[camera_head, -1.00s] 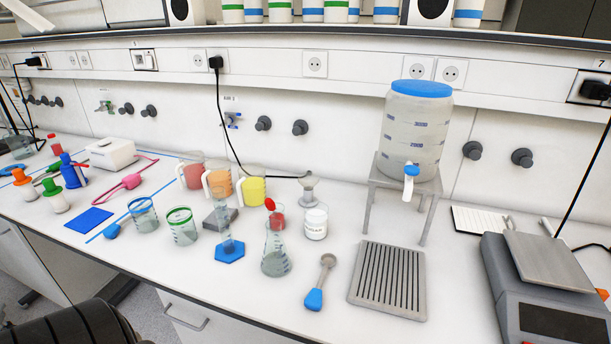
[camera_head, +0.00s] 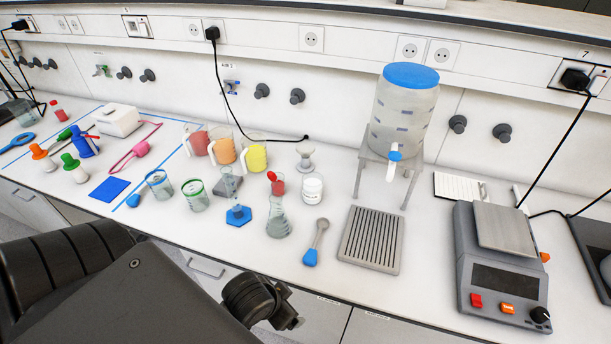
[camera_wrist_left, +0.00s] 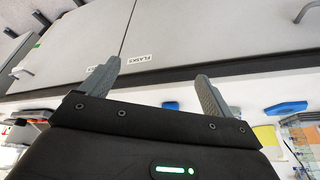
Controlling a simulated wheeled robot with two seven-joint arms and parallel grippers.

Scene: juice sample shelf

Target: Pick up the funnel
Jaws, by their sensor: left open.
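A small pale grey, waisted piece (camera_head: 305,157) that looks like the funnel stands at the back of the bench in the head view, behind the white jar. I cannot make it out in the left wrist view. My left gripper (camera_wrist_left: 155,85) shows two grey fingers spread apart with nothing between them. In the head view my left arm comes in at the lower left, and its dark wrist end is in front of the bench's front edge, well short of the grey piece. My right gripper is not in view.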

